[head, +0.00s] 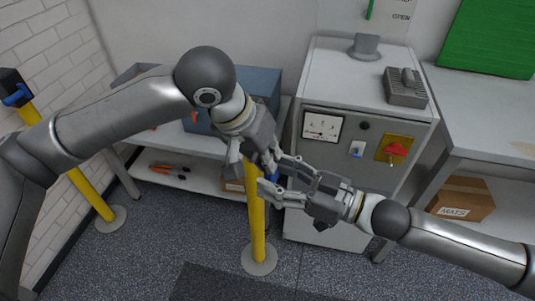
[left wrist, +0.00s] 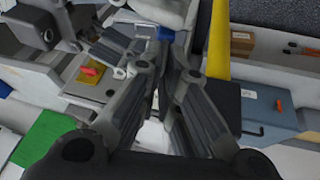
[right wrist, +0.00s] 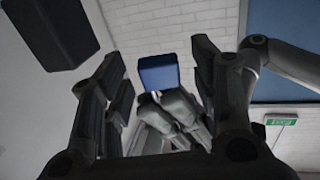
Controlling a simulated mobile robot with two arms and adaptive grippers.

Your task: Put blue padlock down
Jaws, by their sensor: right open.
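The blue padlock (head: 273,174) is mostly hidden by the grippers in the head view. Its blue body shows beyond my left fingertips in the left wrist view (left wrist: 166,33) and, in full, in the right wrist view (right wrist: 158,74). My left gripper (head: 255,163) points down in front of the cabinet; its fingers look closed on the padlock's shackle end, with the contact partly hidden. My right gripper (head: 278,178) is open, coming from the right. Its fingers appear on either side of the padlock in the right wrist view; whether they touch it is unclear.
The grey cabinet (head: 325,205) has a red switch (head: 396,149) on a yellow plate and a dark grey block (head: 405,90) on top. A yellow post (head: 257,220) stands below the grippers. A shelf (head: 190,178) is left; a bench with a cardboard box (head: 461,198) is right.

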